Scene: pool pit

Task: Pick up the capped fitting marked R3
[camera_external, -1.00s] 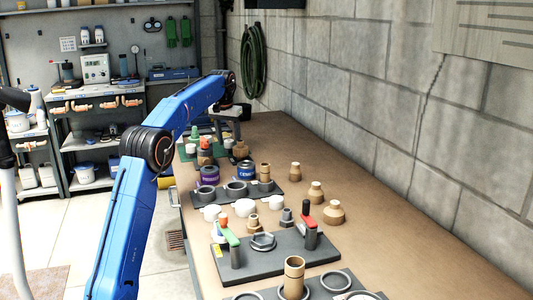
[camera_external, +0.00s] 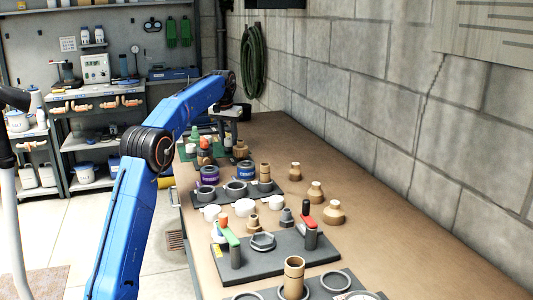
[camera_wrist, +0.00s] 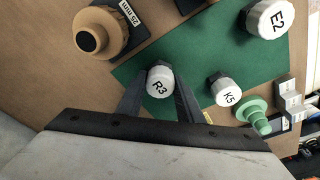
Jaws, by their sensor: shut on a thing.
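The capped fitting marked R3 (camera_wrist: 159,82) has a white cap and sits between the fingers of my gripper (camera_wrist: 160,98) in the wrist view. The fingers are shut on it from both sides. Below it is a green mat (camera_wrist: 195,60); I cannot tell whether the fitting touches the mat. In the external view my gripper (camera_external: 231,135) is small at the far end of the bench, and the R3 fitting cannot be made out clearly there.
A capped fitting marked K5 (camera_wrist: 225,92) stands close to the right, and one marked E2 (camera_wrist: 268,19) farther off. A green stepped fitting (camera_wrist: 255,115) is beyond K5. A tan round part (camera_wrist: 98,32) is at upper left.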

